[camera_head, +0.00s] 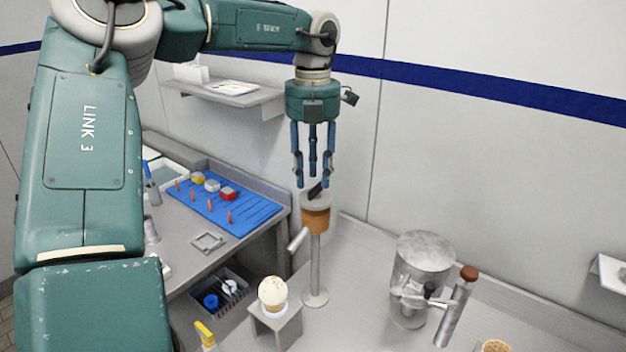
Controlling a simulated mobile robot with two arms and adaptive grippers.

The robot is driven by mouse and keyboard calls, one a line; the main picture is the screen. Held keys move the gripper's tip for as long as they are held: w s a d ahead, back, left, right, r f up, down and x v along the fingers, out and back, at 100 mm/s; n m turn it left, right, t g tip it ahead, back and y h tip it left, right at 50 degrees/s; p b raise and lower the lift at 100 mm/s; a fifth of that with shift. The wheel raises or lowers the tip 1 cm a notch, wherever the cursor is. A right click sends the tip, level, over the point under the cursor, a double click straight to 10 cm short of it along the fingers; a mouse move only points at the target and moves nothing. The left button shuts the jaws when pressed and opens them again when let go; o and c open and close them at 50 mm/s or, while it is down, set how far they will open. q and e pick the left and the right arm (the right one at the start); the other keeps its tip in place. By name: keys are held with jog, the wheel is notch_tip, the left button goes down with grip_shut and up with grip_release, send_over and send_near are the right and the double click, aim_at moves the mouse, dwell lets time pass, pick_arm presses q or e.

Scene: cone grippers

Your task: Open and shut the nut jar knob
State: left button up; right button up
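What looks like the nut jar (316,219) is a small brown-filled container with a grey top, upright on a thin metal post with a round foot. A dark, tilted knob (316,190) sits on its top, and a pale spout or handle slants down at its left. My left gripper (313,179) points straight down above the jar. Its blue fingers are spread, with the tips close over the knob. I cannot tell whether any finger touches the knob. My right gripper is not in view.
A clear jar-like machine (425,255) with a brown-ended lever stands at the right. A blue mat (222,204) with small items lies at the left. The wall is close behind.

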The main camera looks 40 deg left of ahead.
pick_arm(q)
notch_tip(320, 180, up, 10)
dwell(0.3)
dwell(0.4)
